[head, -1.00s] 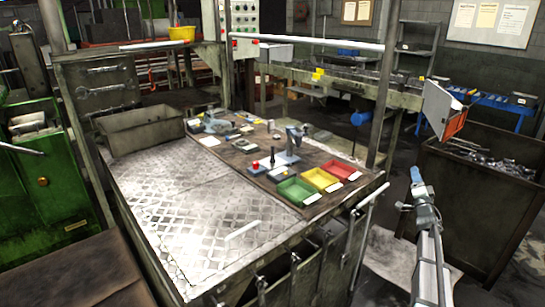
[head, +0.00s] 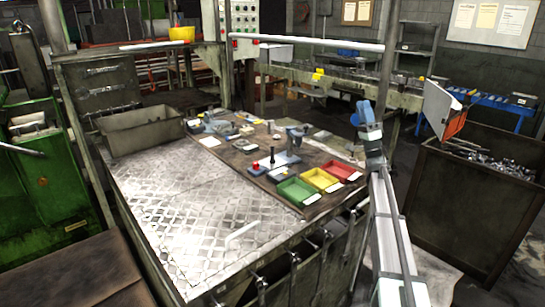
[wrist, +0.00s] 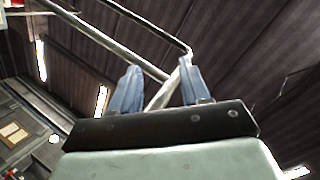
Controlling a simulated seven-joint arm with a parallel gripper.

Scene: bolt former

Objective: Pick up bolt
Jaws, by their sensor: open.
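My gripper (head: 367,112) is raised at the right of the bench in the head view, with its blue fingers pointing up. In the wrist view my gripper (wrist: 158,82) has its two blue fingers apart with nothing between them. Small metal pieces (head: 488,158), which look like bolts, lie heaped in a dark bin (head: 470,205) to the right of my arm. They are too small to tell singly. A small dark upright piece (head: 271,156) stands on the bench; I cannot tell whether it is a bolt. No bolt shows in the wrist view.
A metal-topped bench (head: 190,210) carries a green tray (head: 297,191), a yellow tray (head: 320,179) and a red tray (head: 342,170). A grey trough (head: 145,130) sits at its back left. A metal post (head: 385,75) stands behind my gripper. The bench's front left is mostly clear.

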